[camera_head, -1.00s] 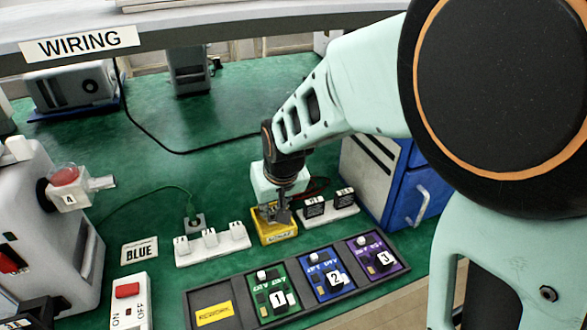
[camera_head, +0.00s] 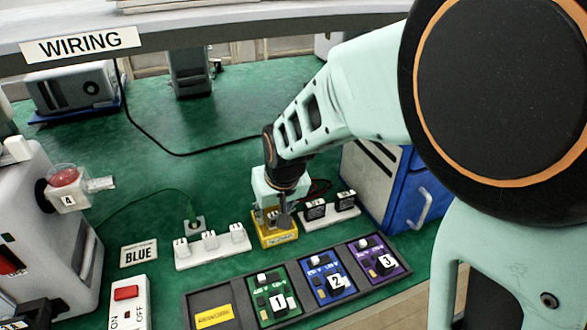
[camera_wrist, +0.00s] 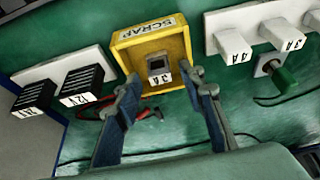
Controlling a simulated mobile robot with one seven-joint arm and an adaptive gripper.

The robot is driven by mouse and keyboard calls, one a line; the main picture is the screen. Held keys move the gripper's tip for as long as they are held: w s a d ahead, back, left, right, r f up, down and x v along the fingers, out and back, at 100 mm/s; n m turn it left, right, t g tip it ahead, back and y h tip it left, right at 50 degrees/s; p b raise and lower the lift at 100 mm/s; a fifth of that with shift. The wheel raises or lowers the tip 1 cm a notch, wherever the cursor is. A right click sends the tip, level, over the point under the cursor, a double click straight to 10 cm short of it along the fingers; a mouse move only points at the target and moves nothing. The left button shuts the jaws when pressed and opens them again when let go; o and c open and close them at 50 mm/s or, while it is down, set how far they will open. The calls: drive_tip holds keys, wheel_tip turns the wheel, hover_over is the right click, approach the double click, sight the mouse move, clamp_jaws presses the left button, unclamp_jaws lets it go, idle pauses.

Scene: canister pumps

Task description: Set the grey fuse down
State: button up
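The grey fuse (camera_wrist: 158,67), with a white "3 A" label, sits in the yellow scrap tray (camera_wrist: 122,47). The tray also shows in the head view (camera_head: 277,241), where my gripper mostly hides the fuse. My gripper (camera_wrist: 165,90) is open. In the wrist view its two fingers stand apart on either side of the fuse, with gaps between them and it. In the head view my gripper (camera_head: 273,218) is right over the tray.
A white rack with several white fuses (camera_head: 210,241) stands left of the tray. A white rack with two black blocks (camera_head: 315,209) stands right of it. A dark tray with numbered modules (camera_head: 275,300) lies in front. A blue cabinet (camera_head: 425,190) is at the right.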

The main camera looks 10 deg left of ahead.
drive_tip(key=p+v, duration=0.8)
drive_tip(key=v, duration=0.4)
drive_tip(key=shift+d, duration=0.1)
